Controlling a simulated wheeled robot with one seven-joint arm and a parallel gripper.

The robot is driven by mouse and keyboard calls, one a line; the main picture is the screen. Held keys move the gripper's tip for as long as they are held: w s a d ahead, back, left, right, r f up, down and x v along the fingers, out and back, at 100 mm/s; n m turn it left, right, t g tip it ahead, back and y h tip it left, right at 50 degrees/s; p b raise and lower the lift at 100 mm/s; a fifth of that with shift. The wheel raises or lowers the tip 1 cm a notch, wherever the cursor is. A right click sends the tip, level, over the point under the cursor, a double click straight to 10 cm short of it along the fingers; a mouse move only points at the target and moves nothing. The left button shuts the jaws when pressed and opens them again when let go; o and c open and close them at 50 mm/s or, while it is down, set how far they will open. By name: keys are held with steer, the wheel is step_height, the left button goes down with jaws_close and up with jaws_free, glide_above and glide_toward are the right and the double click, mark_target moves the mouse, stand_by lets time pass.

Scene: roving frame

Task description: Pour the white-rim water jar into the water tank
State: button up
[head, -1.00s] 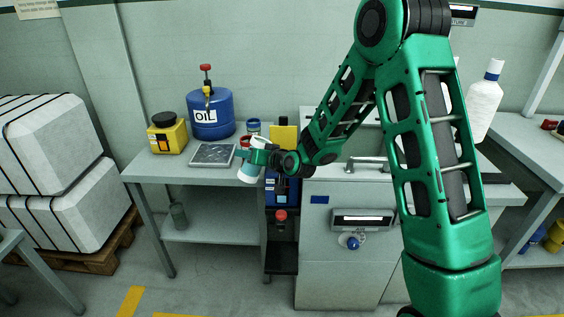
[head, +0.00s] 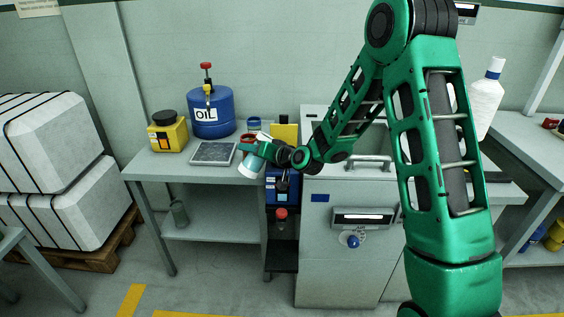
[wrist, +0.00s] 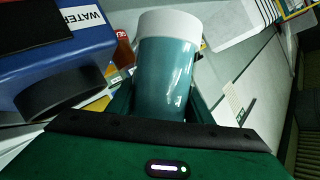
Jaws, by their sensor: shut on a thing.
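The white-rim water jar (wrist: 164,75) has a teal body and a broad white rim. My gripper (wrist: 163,103) is shut around its body, with a finger on each side. In the head view the jar (head: 249,166) is tilted, off the ground beside the right end of the grey bench, and my gripper (head: 258,151) partly covers it. The blue water tank (head: 283,191) stands to the right of the jar and lower. In the wrist view the tank (wrist: 60,55) shows a WATER label and a round black neck, left of the jar and apart from it. The jar's contents cannot be made out.
A blue OIL drum (head: 211,118), a yellow can (head: 167,136) and a grey tray (head: 212,154) sit on the bench. Small red and blue containers stand behind my gripper. A grey machine (head: 345,245) stands right of the tank. The floor in front is clear.

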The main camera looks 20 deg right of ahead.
steer(key=shift+f+m+y+p, duration=0.1)
steer(key=shift+m+y+p, duration=0.4)
steer(key=shift+m+p, duration=0.2)
stand_by(0.8)
steer(key=shift+a+r+m+y+p, duration=0.15)
steer(key=shift+r+m+y+p, duration=0.15)
steer(key=shift+r+m+p, duration=0.3)
stand_by(1.2)
steer(key=shift+r+m+t+y+p, duration=0.3)
steer(key=shift+r+m+y+p, duration=0.4)
steer(key=shift+r+m+p, duration=0.5)
stand_by(3.5)
